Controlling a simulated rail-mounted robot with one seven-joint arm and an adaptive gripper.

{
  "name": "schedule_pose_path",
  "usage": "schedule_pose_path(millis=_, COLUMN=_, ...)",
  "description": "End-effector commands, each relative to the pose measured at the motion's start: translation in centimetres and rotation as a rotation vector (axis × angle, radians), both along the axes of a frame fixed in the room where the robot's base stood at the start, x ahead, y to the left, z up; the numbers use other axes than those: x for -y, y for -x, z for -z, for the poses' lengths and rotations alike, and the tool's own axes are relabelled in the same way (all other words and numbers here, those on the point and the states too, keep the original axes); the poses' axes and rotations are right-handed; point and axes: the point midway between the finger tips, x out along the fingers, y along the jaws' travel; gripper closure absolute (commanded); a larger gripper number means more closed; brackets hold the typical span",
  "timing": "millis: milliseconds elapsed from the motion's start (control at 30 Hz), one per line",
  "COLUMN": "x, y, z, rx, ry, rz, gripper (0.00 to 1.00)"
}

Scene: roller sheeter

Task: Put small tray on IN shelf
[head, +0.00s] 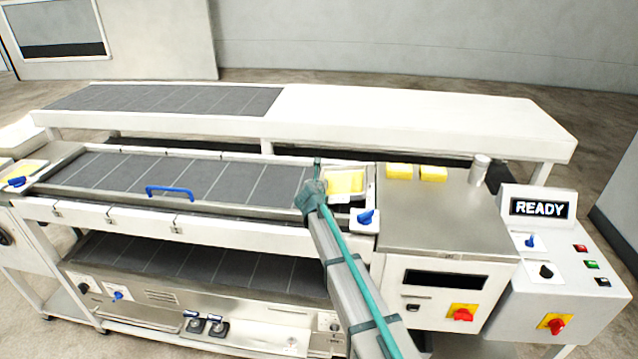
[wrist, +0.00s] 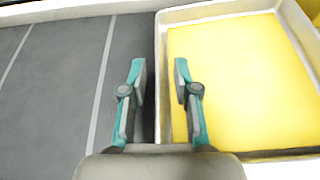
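The small tray is a pale, shallow tray holding a flat yellow slab (wrist: 245,85); its rim (wrist: 225,11) fills the right of the wrist view. In the head view the tray (head: 371,180) sits at the right end of the grey belt, partly hidden by my arm. My gripper (head: 315,186) is over the tray's left side. In the wrist view my gripper (wrist: 160,75) is open, its left finger over the dark gap and belt side, its right finger over the tray's inside edge. Contact with the wall cannot be told. No label identifies the IN shelf.
A grey belt (head: 150,175) with a blue handle (head: 169,191) lies left of the tray. A white rear table (head: 420,115) stands behind. A steel top (head: 435,215) carries yellow blocks (head: 399,170) and a metal cylinder (head: 480,168). The control panel screen (head: 539,208) reads READY.

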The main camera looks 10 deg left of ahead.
Motion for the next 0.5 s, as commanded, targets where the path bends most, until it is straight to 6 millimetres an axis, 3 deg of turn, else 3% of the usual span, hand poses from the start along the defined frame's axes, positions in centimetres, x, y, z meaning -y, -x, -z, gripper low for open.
schedule_pose_path(millis=433, x=0.0, y=0.0, z=0.6, rx=0.002, ry=0.001, rz=-0.002, gripper=0.69)
schedule_pose_path(millis=500, x=0.0, y=1.0, z=0.2, rx=0.003, ry=0.001, rz=-0.002, gripper=0.69)
